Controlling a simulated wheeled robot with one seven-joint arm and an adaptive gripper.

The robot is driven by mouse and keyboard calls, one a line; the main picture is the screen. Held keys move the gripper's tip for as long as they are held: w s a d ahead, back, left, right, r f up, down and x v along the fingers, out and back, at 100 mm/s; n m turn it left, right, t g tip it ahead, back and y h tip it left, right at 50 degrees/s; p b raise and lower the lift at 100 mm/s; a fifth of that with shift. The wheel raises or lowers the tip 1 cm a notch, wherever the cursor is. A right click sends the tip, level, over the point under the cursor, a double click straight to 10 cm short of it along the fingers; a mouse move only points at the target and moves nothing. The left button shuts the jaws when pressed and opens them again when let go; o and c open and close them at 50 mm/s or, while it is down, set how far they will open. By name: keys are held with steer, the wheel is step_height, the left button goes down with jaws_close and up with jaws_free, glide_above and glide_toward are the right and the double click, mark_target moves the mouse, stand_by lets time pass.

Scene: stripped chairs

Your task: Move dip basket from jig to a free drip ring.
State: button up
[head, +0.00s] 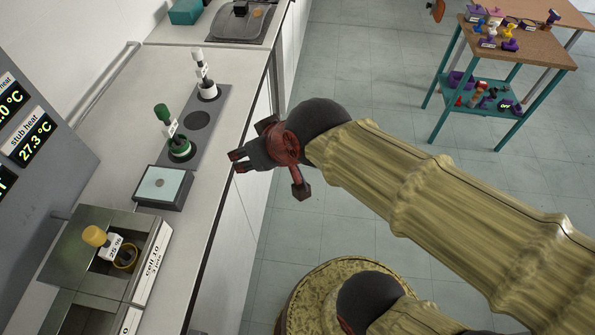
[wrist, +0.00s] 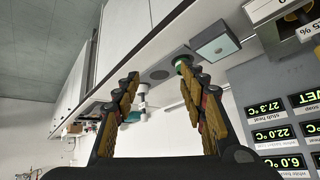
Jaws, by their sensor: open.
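A dip basket with a yellow handle (head: 95,236) and white tag sits in an opening of the steel unit (head: 71,243) labelled cell 10. A grey plate (head: 221,98) has a dark, empty round place (head: 197,120) between a white-handled item (head: 207,88) and a green-handled item (head: 179,148). I cannot tell for sure which fixture is the jig. My gripper (head: 237,161) is open and empty, at the counter's front edge, right of the green-handled item and apart from it. In the wrist view, the plate (wrist: 168,67) shows beyond my open fingers (wrist: 157,80).
A box with a pale teal top (head: 163,185) stands between plate and steel unit. A display panel (head: 35,135) rises at the left. A sink (head: 240,22) lies at the far end. A teal-legged table (head: 520,50) with colourful items stands far right. Floor between is clear.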

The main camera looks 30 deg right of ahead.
steer(key=s+d+m+g+h, duration=0.1)
steer(key=s+d+g, duration=0.1)
steer(key=s+d, duration=0.3)
steer(key=s, duration=0.3)
steer(key=shift+s+d+f+h, duration=0.3)
steer(key=shift+d+f, duration=0.05)
steer(key=shift+f, duration=0.05)
